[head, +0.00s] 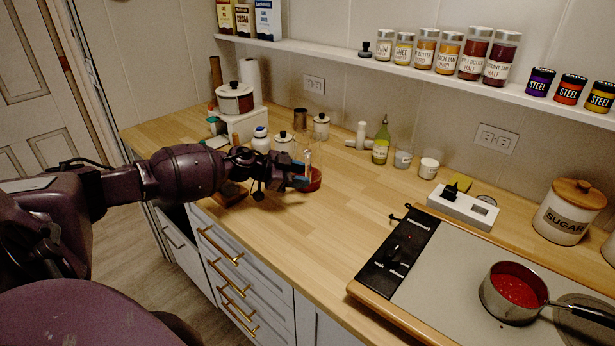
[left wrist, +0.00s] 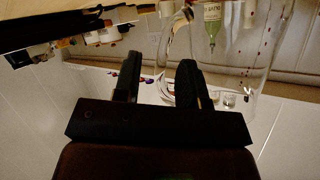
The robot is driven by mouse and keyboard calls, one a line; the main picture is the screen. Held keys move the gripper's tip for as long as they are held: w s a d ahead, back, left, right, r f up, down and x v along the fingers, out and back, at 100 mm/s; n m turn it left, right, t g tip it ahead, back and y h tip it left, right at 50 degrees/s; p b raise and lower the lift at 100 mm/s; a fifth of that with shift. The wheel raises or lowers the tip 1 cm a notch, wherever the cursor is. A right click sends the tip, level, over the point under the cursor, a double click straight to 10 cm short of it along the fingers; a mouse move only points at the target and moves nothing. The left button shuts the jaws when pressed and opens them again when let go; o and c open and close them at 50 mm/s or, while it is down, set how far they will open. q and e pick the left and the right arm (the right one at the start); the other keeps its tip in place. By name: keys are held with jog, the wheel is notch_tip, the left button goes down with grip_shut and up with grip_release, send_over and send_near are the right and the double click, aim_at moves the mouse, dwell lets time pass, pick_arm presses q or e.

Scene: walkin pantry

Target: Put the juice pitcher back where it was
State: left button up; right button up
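The juice pitcher (head: 314,184) is clear glass with red juice low inside. It stands upright on the wooden counter left of the middle. My left gripper (head: 296,181) is at its left side and partly hides it. In the left wrist view the pitcher (left wrist: 245,50) shows as a large tilted clear shape at upper right, with its curved handle beside and partly behind the right finger. The left gripper (left wrist: 160,80) has its fingers apart, with a visible gap between them; whether the handle lies between the fingertips is unclear. My right gripper is not in view.
Behind the pitcher are white lidded jars (head: 321,126), a green bottle (head: 381,145) and small glasses (head: 403,158). A cooktop with a pan of red sauce (head: 515,290) is at right. The counter (head: 320,235) is clear in front of the pitcher. A jar shelf (head: 345,58) runs above.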

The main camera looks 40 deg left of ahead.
pick_arm(q)
jog(key=v, duration=0.9)
jog(key=shift+s+a, duration=0.2)
jog(key=shift+s, duration=0.1)
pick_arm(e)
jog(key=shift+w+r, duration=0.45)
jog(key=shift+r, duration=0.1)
pick_arm(q)
jog(key=shift+r, duration=0.1)
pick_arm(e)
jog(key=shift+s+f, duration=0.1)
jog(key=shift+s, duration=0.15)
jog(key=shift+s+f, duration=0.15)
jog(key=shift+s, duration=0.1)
pick_arm(q)
jog(key=shift+s, duration=0.1)
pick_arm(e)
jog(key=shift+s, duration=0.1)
